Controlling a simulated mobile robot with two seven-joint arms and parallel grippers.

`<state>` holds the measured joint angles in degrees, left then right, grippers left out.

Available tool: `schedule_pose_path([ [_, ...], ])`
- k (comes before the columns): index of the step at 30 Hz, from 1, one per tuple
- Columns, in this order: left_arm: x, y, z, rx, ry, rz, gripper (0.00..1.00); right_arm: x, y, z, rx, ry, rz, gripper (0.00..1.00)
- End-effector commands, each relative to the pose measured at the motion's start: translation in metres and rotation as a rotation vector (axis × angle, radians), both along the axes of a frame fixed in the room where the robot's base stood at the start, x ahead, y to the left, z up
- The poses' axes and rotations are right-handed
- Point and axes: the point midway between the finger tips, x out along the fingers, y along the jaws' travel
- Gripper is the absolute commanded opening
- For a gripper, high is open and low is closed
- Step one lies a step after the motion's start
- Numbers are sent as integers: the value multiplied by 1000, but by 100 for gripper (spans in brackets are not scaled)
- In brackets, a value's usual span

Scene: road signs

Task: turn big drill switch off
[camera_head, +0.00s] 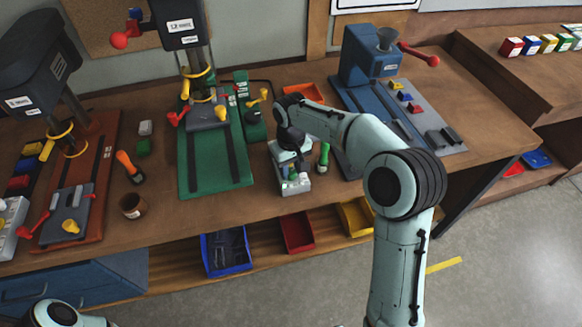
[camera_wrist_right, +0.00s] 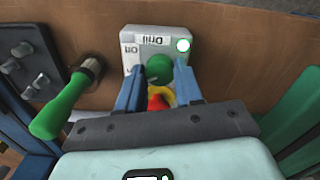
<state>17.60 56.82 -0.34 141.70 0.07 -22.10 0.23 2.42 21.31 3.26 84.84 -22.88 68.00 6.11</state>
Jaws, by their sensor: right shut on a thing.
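A grey switch box (camera_head: 297,187) stands near the front edge of the workbench, below my right gripper (camera_head: 291,165). In the right wrist view the box (camera_wrist_right: 135,60) carries the labels "Drill" and "Off", and a bright lamp with a green rim (camera_wrist_right: 183,45). A round green knob (camera_wrist_right: 158,68) sits on it. The blue fingers of my right gripper (camera_wrist_right: 159,90) are on both sides of the knob, shut on it. A red and yellow part (camera_wrist_right: 159,99) shows between the fingers. My left gripper is outside the view.
A green drill press base (camera_head: 215,165) stands left of the box. A blue machine (camera_head: 370,60) stands to the right. Blue (camera_head: 226,252) and red bins (camera_head: 297,233) sit below.

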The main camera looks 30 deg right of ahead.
Motion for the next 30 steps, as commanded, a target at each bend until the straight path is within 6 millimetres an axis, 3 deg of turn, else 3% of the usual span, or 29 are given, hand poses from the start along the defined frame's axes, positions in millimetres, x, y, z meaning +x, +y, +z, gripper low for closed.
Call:
schedule_pose_path([
  [8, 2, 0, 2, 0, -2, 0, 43, 0, 0, 1, 0, 1, -117, 5],
  [30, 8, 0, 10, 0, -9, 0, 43, 0, 0, 1, -1, 1, -778, 5],
])
